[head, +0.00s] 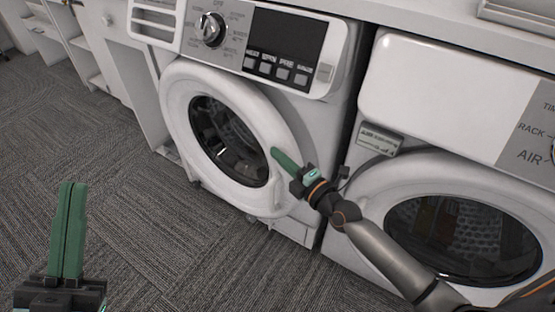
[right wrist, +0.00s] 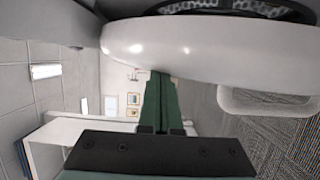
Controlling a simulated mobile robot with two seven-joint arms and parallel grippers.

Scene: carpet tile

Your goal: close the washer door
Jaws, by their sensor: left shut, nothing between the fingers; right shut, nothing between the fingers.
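The white front-loading washer stands left of centre in the head view. Its round washer door (head: 278,150) has a thick white rim around dark glass. The door looks at or near the body; I cannot tell whether a gap remains. My right gripper (head: 275,151) is shut and empty, with its green fingertips at the right part of the door rim. In the right wrist view, the shut fingers (right wrist: 157,75) lie close beside the white door rim (right wrist: 200,45); contact is unclear. My left gripper (head: 72,185) is shut and empty, pointing up over the carpet, away from the washer.
A second machine (head: 440,85) with a round dark window stands close on the right. White cabinets (head: 125,75) are to the left of the washer. The grey carpet (head: 140,220) in front and to the left is clear.

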